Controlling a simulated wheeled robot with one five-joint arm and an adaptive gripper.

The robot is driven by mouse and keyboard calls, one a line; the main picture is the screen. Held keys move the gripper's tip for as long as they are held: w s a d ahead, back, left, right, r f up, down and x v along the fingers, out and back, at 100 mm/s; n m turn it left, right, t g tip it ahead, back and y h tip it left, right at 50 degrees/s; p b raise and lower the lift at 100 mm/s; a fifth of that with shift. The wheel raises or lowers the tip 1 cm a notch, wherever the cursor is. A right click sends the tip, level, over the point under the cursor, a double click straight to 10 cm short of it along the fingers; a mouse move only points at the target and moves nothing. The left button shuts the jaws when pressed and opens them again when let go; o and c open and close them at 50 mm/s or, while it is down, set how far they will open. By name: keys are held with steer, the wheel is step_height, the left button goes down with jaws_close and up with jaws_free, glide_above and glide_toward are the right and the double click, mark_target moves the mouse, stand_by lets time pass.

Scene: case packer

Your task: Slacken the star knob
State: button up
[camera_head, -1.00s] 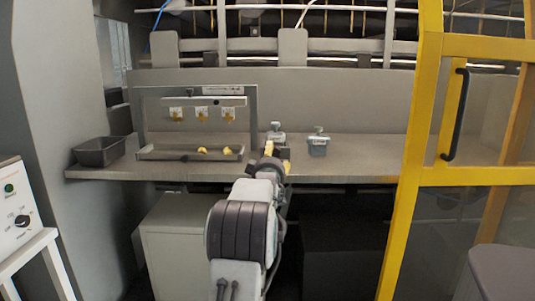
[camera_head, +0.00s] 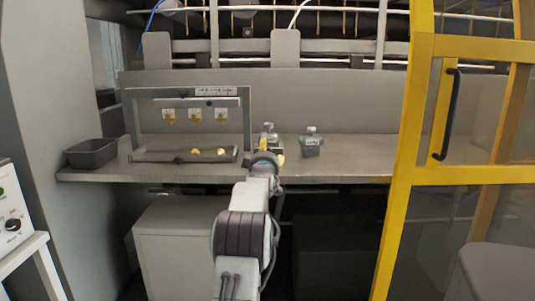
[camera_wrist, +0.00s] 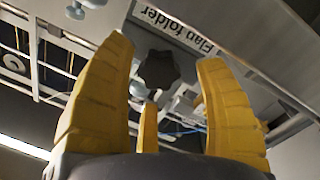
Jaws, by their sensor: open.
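A dark star knob (camera_wrist: 159,70) with a lobed rim shows in the wrist view, near a panel marked "Flap folder" (camera_wrist: 172,26), whose lettering is upside down. My gripper (camera_wrist: 165,52) is open, with its yellow fingers spread to either side of the knob in the picture. The knob appears beyond the fingers, and I see no contact. In the head view my gripper (camera_head: 271,152) is at the bench, in front of a small grey fixture (camera_head: 269,135) that it partly covers. I cannot make out the star knob in the head view.
A second small fixture (camera_head: 311,145) stands to the right on the bench (camera_head: 355,165). A frame (camera_head: 249,115) with hanging tags and a tray (camera_head: 165,156) with yellow pieces are to the left. A dark bin (camera_head: 90,153) is farther left. A yellow guard door (camera_head: 425,120) stands at right.

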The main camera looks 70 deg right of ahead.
steer(key=shift+w+d, duration=0.15)
steer(key=shift+d, duration=0.5)
steer(key=shift+c, duration=0.2)
steer(key=c, duration=1.1)
steer(key=shift+n+b, duration=0.35)
steer(key=shift+n, duration=0.45)
steer(key=shift+c, duration=0.3)
steer(key=shift+w+n+b, duration=0.1)
steer(key=shift+n+b, duration=0.2)
steer(key=shift+n, duration=1.3)
steer(key=shift+r, duration=0.1)
steer(key=o, duration=0.9)
steer(key=shift+w, duration=0.15)
steer(key=o, duration=0.3)
